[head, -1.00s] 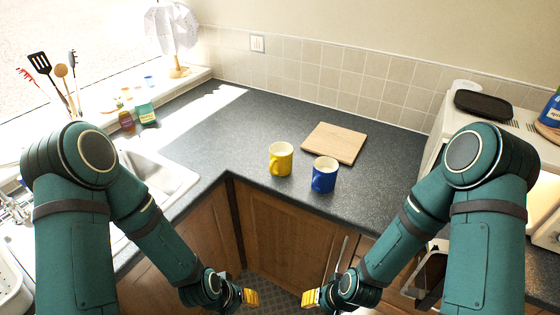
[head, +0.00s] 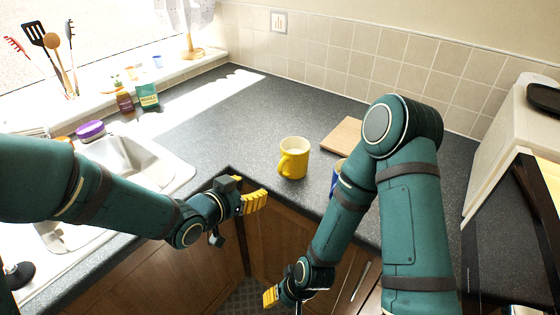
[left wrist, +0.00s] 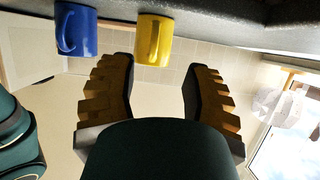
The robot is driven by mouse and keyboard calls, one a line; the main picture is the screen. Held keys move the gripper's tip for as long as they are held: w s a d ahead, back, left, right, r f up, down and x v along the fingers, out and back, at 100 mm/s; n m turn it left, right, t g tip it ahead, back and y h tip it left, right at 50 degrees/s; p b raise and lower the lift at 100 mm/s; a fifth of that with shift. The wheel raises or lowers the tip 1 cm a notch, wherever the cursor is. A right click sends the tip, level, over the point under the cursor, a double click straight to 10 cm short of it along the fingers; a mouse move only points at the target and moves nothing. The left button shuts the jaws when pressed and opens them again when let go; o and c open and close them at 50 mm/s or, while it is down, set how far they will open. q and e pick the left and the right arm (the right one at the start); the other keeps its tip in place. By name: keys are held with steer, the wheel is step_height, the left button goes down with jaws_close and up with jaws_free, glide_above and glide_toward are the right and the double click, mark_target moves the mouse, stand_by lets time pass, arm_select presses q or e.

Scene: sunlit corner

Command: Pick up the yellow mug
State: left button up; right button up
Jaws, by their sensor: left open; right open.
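The yellow mug (head: 293,158) stands upright on the dark worktop near its inner corner, with its handle towards the lower left. It also shows in the left wrist view (left wrist: 154,40), upside down, beyond the fingers. My left gripper (head: 254,201) is open and empty, in front of the worktop edge, lower and to the left of the mug, and apart from it. My right gripper (head: 271,296) is open and low in front of the cupboards. The blue mug (left wrist: 76,30) stands beside the yellow one; in the head view (head: 335,180) my right arm hides most of it.
A wooden board (head: 343,134) lies behind the mugs, partly hidden by my right arm. The sink (head: 122,160) is at the left. Jars and utensils stand on the sill. The worktop (head: 235,125) left of and behind the yellow mug is clear.

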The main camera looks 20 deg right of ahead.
mark_target(282, 172)
arm_select(q)
steer(key=shift+d+r+b+x, duration=0.15)
steer(key=shift+b+x, duration=0.1)
steer(key=shift+x, duration=2)
steer(key=shift+d+r+b+x, duration=0.15)
steer(key=shift+b+x, duration=0.1)
steer(key=shift+x, duration=2)
steer(key=shift+d+r+b+x, duration=0.15)
steer(key=shift+b+x, duration=0.1)
steer(key=shift+x, duration=1.95)
steer(key=shift+o, duration=0.2)
steer(key=shift+s, duration=0.15)
jaws_close()
steer(key=shift+r, duration=0.1)
